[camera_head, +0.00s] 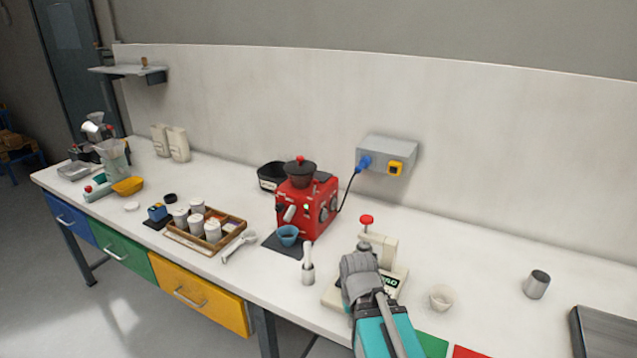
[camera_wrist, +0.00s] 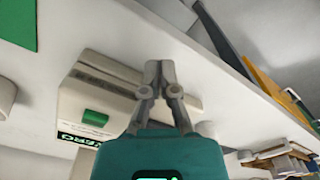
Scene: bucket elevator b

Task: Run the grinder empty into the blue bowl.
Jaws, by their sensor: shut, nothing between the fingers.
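The red grinder (camera_head: 318,212) stands on the bench near the back wall, with a dark hopper (camera_head: 300,172) and a red knob on top. A dial and small buttons show on its right side. The blue bowl (camera_head: 287,235) sits on a dark mat (camera_head: 283,248) in front of the grinder, below its spout. The bowl's contents cannot be made out. My gripper (camera_head: 360,262) is to the right of the grinder, over a cream scale-like device (camera_head: 397,283). In the wrist view, my gripper (camera_wrist: 158,68) is shut and empty, with the cream device (camera_wrist: 95,95) beside it.
A grey wall box (camera_head: 386,152) has a blue plug with a dark cable to the grinder and a yellow switch. A small pot (camera_head: 308,273) with a brush-like tool stands close by. A wooden tray (camera_head: 232,227) with white jars lies left; a white cup (camera_head: 442,298) right.

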